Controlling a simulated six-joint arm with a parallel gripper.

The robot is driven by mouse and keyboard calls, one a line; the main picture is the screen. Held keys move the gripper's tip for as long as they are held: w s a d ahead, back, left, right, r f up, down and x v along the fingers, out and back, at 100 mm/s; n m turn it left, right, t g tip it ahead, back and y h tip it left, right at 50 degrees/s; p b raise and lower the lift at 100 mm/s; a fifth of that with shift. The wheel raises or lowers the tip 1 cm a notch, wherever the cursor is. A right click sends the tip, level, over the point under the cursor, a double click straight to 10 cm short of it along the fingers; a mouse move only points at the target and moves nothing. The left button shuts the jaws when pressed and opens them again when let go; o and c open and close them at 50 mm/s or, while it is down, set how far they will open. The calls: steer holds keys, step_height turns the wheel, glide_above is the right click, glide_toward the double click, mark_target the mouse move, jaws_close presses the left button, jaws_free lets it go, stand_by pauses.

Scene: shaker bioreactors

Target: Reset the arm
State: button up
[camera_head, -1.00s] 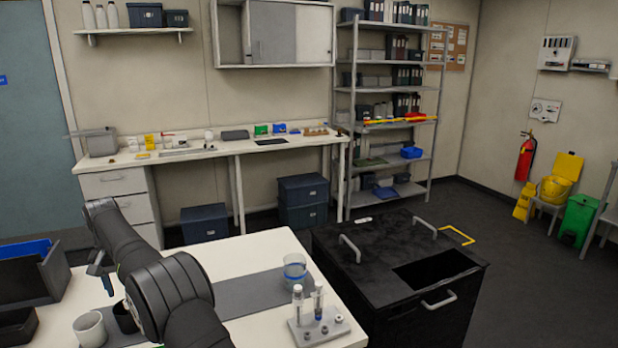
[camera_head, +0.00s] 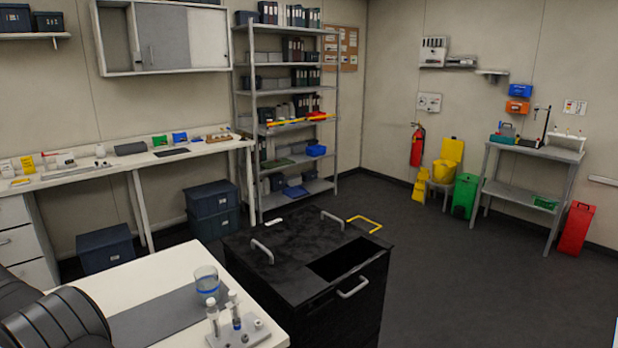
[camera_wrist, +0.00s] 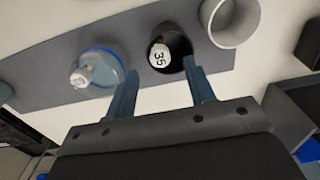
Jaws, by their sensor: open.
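My gripper (camera_wrist: 160,90) is open in the wrist view, with nothing between its two fingers. It is above the worktop, over the edge of a grey mat (camera_wrist: 40,62). Just beyond the fingertips are a clear vessel with a blue ring and pale cap (camera_wrist: 80,76) and a dark round container (camera_wrist: 180,46) with a white disc marked 35. A white cup (camera_wrist: 232,40) stands to their right. In the head view only my dark arm shows, at the lower left. My gripper is outside that view.
In the head view, a blue-banded beaker (camera_head: 207,284) and a small vial rack (camera_head: 254,336) stand on the white table (camera_head: 170,268). A black cabinet (camera_head: 292,268) with an open top recess stands beside it. Open floor (camera_head: 460,275) lies to the right.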

step_height(320, 180, down, 3)
steer(key=shift+f, duration=0.1)
step_height(320, 180, up, 12)
steer(key=f, duration=0.1)
step_height(320, 180, down, 12)
steer(key=shift+r, duration=0.25)
steer(key=r, duration=0.6)
steer(key=shift+w+d+r, duration=0.3)
steer(key=shift+w, duration=0.1)
steer(key=w+d+r+m, duration=0.4)
steer(key=w+d+m, duration=0.2)
steer(key=w+d, duration=0.65)
steer(key=w+d+r+m, duration=0.15)
steer(key=d+m, duration=0.35)
steer(key=d, duration=0.9)
steer(key=w+d+r+m, duration=0.15)
steer(key=d+m, duration=0.25)
steer(key=d, duration=1.1)
steer(key=w+d+f, duration=0.2)
steer(key=d+f, duration=0.5)
steer(key=d, duration=0.1)
steer(key=w+d+f+n, duration=0.1)
steer(key=w+d+f, duration=0.2)
steer(key=d+f, duration=0.5)
